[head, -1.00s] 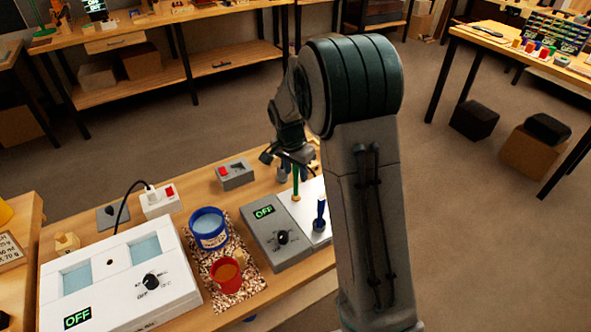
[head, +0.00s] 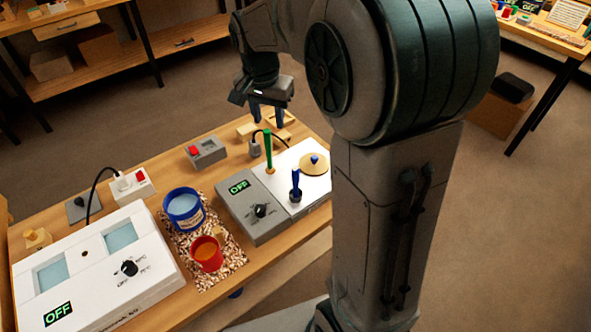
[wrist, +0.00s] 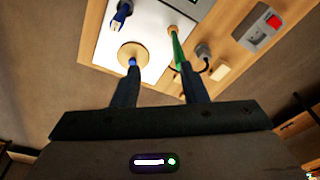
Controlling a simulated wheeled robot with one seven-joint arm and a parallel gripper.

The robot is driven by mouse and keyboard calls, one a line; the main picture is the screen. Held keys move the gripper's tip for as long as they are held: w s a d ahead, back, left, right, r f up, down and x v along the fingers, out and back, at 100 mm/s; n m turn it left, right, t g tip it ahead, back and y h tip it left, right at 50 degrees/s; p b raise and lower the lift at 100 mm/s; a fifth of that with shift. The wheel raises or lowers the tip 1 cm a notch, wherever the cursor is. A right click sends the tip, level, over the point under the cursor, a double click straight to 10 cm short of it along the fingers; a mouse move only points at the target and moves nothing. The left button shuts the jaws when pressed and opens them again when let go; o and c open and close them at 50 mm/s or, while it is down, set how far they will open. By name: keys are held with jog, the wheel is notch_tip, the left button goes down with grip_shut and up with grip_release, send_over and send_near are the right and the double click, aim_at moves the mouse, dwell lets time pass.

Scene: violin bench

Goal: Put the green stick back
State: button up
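The green stick (head: 268,151) stands upright at the far left corner of the white top plate (head: 305,184) of the grey unit. In the wrist view the stick (wrist: 176,48) runs up beside the tip of the right finger, with a gap between the fingers. My gripper (head: 267,112) is open and empty, above and behind the stick in the head view. Its two fingers stand well apart in the wrist view (wrist: 160,72). Whether a finger touches the stick cannot be told.
A blue pot (head: 184,212) and red pot (head: 207,254) stand to the left.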

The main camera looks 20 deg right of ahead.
jog(key=s+f+n+t+y, duration=0.1)
jog(key=s+n, duration=0.6)
jog(key=s, duration=1.4)
jog(key=shift+s+d+f+n, duration=0.15)
jog(key=shift+d+f+n, duration=0.2)
jog(key=shift+f+n, duration=0.05)
